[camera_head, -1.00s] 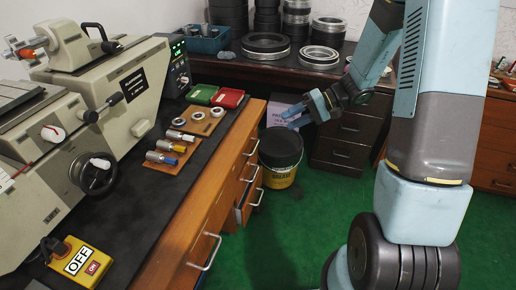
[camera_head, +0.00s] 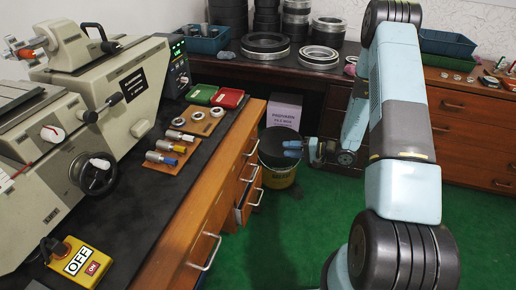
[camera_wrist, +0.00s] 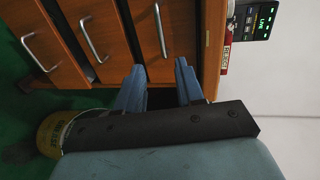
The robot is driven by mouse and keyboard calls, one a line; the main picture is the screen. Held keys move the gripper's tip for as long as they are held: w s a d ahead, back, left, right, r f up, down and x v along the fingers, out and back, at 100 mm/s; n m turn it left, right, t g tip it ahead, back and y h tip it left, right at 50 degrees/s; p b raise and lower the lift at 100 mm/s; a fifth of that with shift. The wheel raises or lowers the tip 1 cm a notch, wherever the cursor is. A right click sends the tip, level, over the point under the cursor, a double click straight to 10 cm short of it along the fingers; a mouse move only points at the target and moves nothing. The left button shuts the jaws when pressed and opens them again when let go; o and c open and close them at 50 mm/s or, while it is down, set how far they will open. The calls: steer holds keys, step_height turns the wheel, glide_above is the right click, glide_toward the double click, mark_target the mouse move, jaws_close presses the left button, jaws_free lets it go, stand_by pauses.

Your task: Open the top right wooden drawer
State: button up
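The wooden cabinet under the left bench has a column of drawers at its far end. Its top drawer (camera_head: 244,158) looks shut, with a silver bar handle (camera_head: 252,147); in the wrist view, turned sideways, this handle (camera_wrist: 160,30) lies beside the bench-top edge.
Green floor (camera_head: 300,225) is free in front.

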steer(key=x, duration=1.3)
steer(key=shift+a, duration=0.2)
jaws_close()
